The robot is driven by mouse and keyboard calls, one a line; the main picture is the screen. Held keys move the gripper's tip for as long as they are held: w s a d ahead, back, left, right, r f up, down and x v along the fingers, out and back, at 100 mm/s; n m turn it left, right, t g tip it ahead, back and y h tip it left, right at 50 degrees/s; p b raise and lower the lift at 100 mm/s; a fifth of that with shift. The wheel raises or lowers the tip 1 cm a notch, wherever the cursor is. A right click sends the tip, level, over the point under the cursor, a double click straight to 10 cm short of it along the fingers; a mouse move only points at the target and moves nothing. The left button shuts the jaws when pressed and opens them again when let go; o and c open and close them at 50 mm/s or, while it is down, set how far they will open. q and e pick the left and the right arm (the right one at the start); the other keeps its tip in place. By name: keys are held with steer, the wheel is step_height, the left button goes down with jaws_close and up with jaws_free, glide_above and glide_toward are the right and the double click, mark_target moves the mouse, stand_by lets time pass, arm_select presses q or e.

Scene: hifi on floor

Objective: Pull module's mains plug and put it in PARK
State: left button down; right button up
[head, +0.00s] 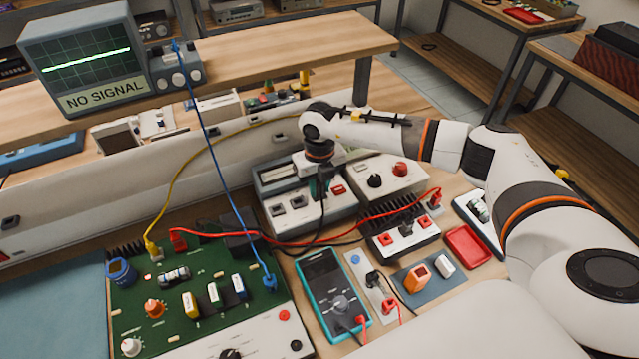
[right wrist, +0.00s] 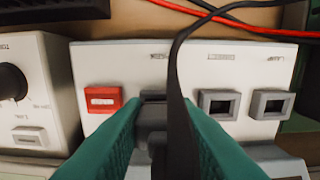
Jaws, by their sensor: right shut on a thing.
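My right gripper (head: 320,188) points down over the grey-white socket box (head: 290,222) at the back of the bench. In the right wrist view its green fingers (right wrist: 152,125) are shut on a dark plug (right wrist: 151,113). The plug is at the socket beside a red switch (right wrist: 103,99); I cannot tell whether it is fully seated. A black cable (right wrist: 177,70) runs from it across the box. Two empty sockets, one (right wrist: 218,103) and another (right wrist: 271,104), are on the same panel. I cannot read a PARK label. My left gripper is not in view.
A green circuit board (head: 200,270) with blue, red and yellow leads lies at front left. The blue lead (head: 213,150) rises to a scope (head: 85,60) on the shelf.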

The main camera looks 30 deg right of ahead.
steer(key=shift+f, duration=0.15)
stand_by(0.5)
steer(key=o, duration=1)
steer(key=shift+r+p, duration=0.4)
steer(key=shift+r, duration=8.15)
